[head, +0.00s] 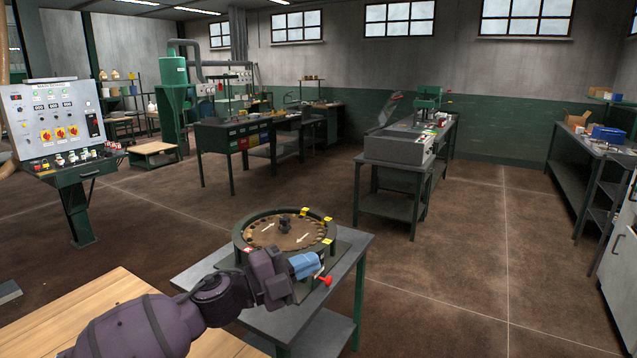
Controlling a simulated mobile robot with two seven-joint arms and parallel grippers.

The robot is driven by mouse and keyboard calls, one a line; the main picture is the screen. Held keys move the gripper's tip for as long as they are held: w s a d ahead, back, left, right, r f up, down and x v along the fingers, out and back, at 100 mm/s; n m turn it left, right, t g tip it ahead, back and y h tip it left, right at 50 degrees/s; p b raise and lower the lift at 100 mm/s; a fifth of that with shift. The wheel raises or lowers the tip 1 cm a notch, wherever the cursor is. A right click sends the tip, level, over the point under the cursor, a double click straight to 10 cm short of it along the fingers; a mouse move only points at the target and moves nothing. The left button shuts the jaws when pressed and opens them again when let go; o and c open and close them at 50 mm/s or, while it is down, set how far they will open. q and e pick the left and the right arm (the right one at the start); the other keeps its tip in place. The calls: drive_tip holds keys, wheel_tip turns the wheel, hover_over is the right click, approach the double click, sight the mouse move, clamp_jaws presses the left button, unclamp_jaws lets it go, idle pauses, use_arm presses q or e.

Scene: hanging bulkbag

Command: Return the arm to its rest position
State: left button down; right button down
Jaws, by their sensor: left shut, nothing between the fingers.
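My left arm comes in from the lower left, and its purple gripper (274,279) is shut and empty. It shows in front of the near edge of a round rotary table (247,226). A light blue part (305,265) and a red knob (326,281) show just right of the gripper. Whether the gripper touches them I cannot tell. The gripper hides part of the rotary table's near side. My right gripper is out of view.
The rotary table stands on a grey metal bench (345,262). A wooden tabletop (95,305) lies at the lower left, under my arm. A control panel (57,118) stands at the left. The floor (455,270) to the right is clear.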

use_arm(q)
drive_tip(key=s+a+f+n+t+y, duration=0.35)
drive_tip(key=a+f+n+y, duration=0.4)
drive_tip(key=n, duration=0.25)
drive_tip(key=s+a+f+n+t+y, duration=0.2)
drive_tip(key=a+f+n+t+y, duration=0.4)
drive_tip(key=f+n, duration=0.35)
drive_tip(key=s+a+f+n+g+y, duration=0.2)
drive_tip(key=s+a+f, duration=0.4)
drive_tip(key=s, duration=0.5)
drive_tip(key=s+a+f+n+g+y, duration=0.3)
drive_tip(key=s+a+f+n, duration=0.3)
drive_tip(key=s+f, duration=0.5)
drive_tip(key=shift+f+g, duration=0.15)
drive_tip(key=shift+g, duration=0.3)
